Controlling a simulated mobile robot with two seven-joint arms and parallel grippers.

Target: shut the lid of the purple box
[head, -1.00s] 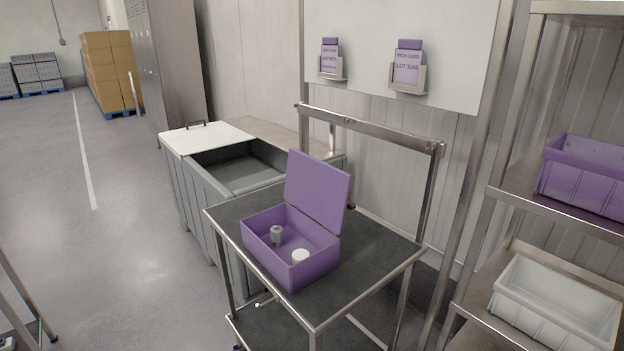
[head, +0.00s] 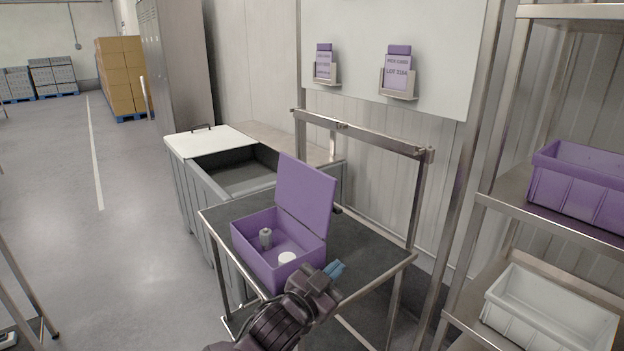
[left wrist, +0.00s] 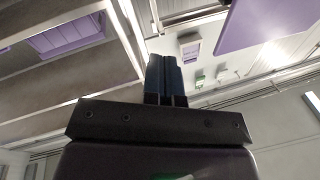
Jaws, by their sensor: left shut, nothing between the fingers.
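The purple box (head: 257,258) stands on the dark top of a metal cart (head: 368,250). Its lid (head: 306,197) is open and stands upright, leaning back a little at the box's right rear edge. A grey bottle-like item (head: 265,238) and a white round item (head: 287,258) are inside. My left gripper (head: 336,269) is at the box's front right, its blue fingers shut and empty, apart from the lid. The left wrist view shows the shut fingers (left wrist: 164,78) and a purple panel (left wrist: 262,22), likely the lid, at upper right. My right gripper is not in view.
A metal rail (head: 360,135) rises behind the cart. A shelf at right holds a purple bin (head: 575,190) and a white bin (head: 548,312). A grey container with a white lid (head: 210,140) stands behind the cart. Floor at left is mostly clear.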

